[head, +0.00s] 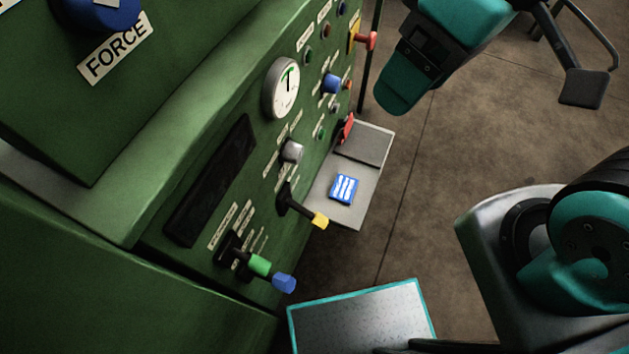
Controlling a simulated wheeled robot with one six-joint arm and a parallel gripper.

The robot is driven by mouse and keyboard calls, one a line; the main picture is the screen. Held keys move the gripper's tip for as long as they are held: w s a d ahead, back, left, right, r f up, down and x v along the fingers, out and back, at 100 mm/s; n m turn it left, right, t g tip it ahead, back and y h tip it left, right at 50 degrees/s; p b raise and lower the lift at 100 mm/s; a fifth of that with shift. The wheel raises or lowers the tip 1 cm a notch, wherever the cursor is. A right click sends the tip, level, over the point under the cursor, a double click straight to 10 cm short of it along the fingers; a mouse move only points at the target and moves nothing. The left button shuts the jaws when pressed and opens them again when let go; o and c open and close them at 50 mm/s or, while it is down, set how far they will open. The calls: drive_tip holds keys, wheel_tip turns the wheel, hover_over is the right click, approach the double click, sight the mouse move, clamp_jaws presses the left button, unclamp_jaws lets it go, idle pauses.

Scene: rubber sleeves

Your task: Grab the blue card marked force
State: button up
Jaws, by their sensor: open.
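A small blue card (344,189) with white markings lies flat on a grey shelf (349,214) at the side of the green machine. Its markings are too small to read. My gripper (495,90) is partly in view at the upper right, cut off by the top edge. One dark finger with a flat pad shows, and a teal housing covers much of the rest. It is open, with nothing seen in it, and stands apart from the card, up and to the right in the picture. A white label reading FORCE (115,48) is on the machine at the upper left.
The green machine (60,260) fills the left, with a dial gauge (284,88). A yellow-tipped lever (317,219) juts out close to the card, and a blue-tipped lever (283,283) sits lower. A teal-edged plate (365,315) is at the bottom. Brown floor lies right of the shelf.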

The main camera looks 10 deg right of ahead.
drive_tip(key=o, duration=0.5)
drive_tip(key=w+f+m+b, duration=0.1)
drive_tip(key=w+f+b, duration=0.1)
drive_tip(key=f, duration=0.1)
drive_tip(key=w+f+m+b, duration=0.1)
drive_tip(key=w+f+b, duration=0.1)
drive_tip(key=f+b, duration=0.1)
drive_tip(key=w+f+m+b, duration=0.1)
drive_tip(key=w+f+b, duration=0.1)
drive_tip(key=f, duration=0.3)
drive_tip(key=shift+a+h+b, duration=0.15)
drive_tip(key=shift+h+b, duration=0.25)
drive_tip(key=m+h+b, duration=0.3)
drive_tip(key=m+b, duration=0.7)
drive_tip(key=b, duration=1.1)
hover_over(345, 186)
drive_tip(key=f, duration=4.3)
drive_tip(key=shift+s+a+f, duration=0.25)
drive_tip(key=shift+a+f, duration=0.1)
drive_tip(key=shift+a, duration=0.05)
drive_tip(key=shift+w+d+f+b, duration=0.15)
drive_tip(key=shift+f+b, duration=0.35)
drive_tip(key=shift+f, duration=1)
drive_tip(key=shift+w+d+f+b, duration=0.15)
drive_tip(key=shift+f+b, duration=0.35)
drive_tip(key=shift+f, duration=0.95)
